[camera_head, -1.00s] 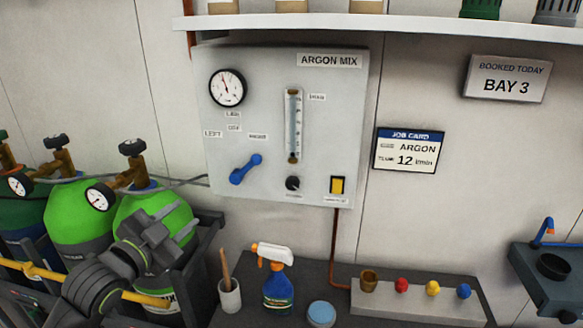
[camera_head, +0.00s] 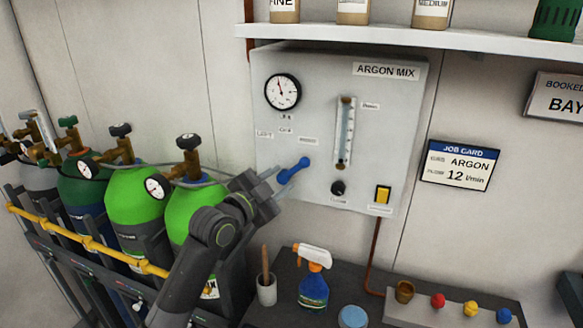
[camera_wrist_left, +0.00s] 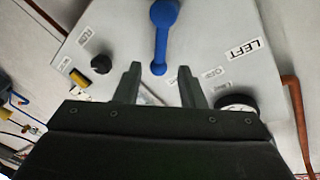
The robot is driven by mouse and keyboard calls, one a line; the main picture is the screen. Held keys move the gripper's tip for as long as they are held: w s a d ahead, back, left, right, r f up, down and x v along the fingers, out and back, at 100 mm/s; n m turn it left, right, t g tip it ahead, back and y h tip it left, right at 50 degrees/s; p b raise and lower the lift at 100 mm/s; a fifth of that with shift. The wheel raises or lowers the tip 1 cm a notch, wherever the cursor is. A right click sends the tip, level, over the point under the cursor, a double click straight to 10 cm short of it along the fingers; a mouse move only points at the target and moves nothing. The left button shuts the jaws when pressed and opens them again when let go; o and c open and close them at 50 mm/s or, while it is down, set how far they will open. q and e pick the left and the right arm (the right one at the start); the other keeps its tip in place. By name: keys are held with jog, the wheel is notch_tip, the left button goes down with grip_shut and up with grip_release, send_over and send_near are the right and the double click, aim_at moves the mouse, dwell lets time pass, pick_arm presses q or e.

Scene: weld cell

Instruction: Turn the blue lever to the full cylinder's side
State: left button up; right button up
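The blue lever (camera_head: 294,170) is on the grey ARGON MIX panel (camera_head: 310,225), slanting from lower left to upper right under the small labels. My left gripper (camera_head: 276,183) is at the panel's lower left, beside the lever's lower end. In the left wrist view, its two fingers (camera_wrist_left: 161,80) are apart with nothing between the tips, and the lever (camera_wrist_left: 161,38) lies just beyond them. I cannot tell whether they touch it. Bright green cylinders (camera_head: 130,210) with gauges (camera_head: 157,187) stand at left; the needles are too small to read. My right gripper is not in view.
A yellow rail (camera_head: 85,240) runs before the cylinders. A spray bottle (camera_head: 313,285), a brush cup (camera_head: 266,290) and a blue-lidded tin (camera_head: 352,317) stand on the bench below the panel. A shelf (camera_head: 400,38) overhangs it. A job card (camera_head: 460,166) hangs right.

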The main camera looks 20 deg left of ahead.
aim_at(295, 169)
pick_arm(q)
jog(key=shift+p+x, duration=0.6)
jog(key=shift+x, duration=2.15)
jog(key=shift+c, duration=0.4)
grip_shut()
